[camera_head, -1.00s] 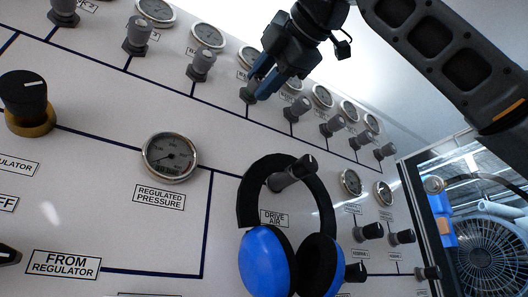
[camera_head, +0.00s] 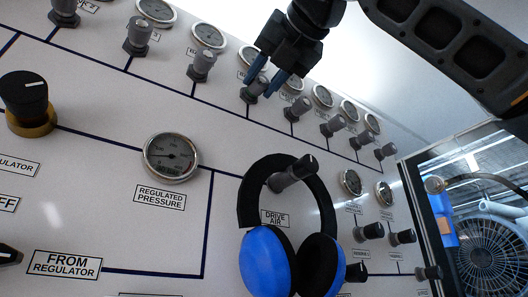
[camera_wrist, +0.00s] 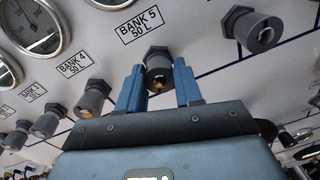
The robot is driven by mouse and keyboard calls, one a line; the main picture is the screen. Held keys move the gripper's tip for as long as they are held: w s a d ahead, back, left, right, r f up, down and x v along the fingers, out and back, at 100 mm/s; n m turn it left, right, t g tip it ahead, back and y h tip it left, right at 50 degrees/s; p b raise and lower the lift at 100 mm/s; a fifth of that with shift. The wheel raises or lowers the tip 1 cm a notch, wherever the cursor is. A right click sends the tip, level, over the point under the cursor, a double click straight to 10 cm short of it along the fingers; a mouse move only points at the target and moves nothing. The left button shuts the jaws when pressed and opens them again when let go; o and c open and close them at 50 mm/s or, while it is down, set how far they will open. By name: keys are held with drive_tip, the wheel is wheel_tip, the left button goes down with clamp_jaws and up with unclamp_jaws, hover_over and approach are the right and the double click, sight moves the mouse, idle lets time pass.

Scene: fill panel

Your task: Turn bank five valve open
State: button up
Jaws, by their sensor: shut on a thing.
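The bank five valve is a grey knob (camera_wrist: 158,72) under the label BANK 5 50 L (camera_wrist: 138,25) in the wrist view. My gripper (camera_wrist: 160,84) has one blue finger on each side of this knob and is shut on it. In the head view my gripper (camera_head: 264,85) reaches down from the top onto the knob (camera_head: 256,88) in the upper row of valves. The fingers partly hide the knob and the gauge behind it.
Similar grey knobs stand close on both sides, such as bank 4 (camera_wrist: 92,98) and one to the right (camera_wrist: 258,32). Blue headphones (camera_head: 268,262) hang from the drive air knob (camera_head: 292,174) below. A regulated pressure gauge (camera_head: 170,157) sits to the left.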

drive_tip(key=n, duration=0.3)
drive_tip(key=shift+f+n, duration=0.2)
drive_tip(key=shift+n, duration=2)
drive_tip(key=shift+a, duration=0.1)
drive_tip(key=o, duration=1)
drive_tip(key=shift+r, duration=0.1)
drive_tip(key=shift+o, duration=0.2)
drive_tip(key=b+v, duration=0.1)
drive_tip(key=v, duration=0.7)
drive_tip(key=shift+f+b, duration=0.25)
drive_tip(key=shift+b, duration=0.15)
